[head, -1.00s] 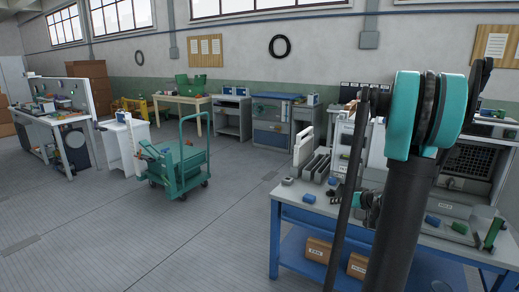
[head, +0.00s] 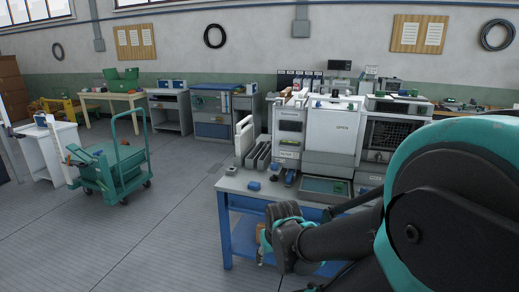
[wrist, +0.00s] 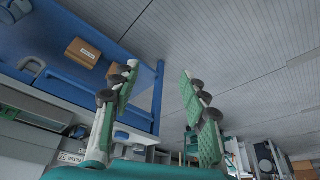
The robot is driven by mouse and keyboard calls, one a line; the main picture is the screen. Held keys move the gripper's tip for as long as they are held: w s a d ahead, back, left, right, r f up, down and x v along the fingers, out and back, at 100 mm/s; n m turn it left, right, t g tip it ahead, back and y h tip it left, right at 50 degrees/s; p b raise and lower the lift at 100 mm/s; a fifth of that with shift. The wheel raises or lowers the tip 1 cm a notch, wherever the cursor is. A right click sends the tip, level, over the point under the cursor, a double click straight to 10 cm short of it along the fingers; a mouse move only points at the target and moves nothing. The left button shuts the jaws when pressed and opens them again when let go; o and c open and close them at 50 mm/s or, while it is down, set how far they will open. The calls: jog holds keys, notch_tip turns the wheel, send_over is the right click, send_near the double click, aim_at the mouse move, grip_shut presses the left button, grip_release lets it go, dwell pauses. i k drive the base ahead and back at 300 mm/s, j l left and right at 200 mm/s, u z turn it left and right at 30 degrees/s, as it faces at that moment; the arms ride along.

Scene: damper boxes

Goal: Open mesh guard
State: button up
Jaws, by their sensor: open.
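A dark mesh panel (head: 383,138), apparently the mesh guard, is on the front of a grey boxy unit at the right of the blue workbench in the head view. It looks shut, and my arm covers part of the area to its right and below. My gripper (wrist: 158,72) shows in the wrist view with its two green-padded fingers apart and nothing between them. It is away from the mesh panel, near the bench's edge and lower shelf.
A green trolley (head: 110,175) stands left. The floor (head: 150,235) between is clear.

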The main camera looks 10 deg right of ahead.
aim_at(369, 128)
jog(key=z, duration=1.7)
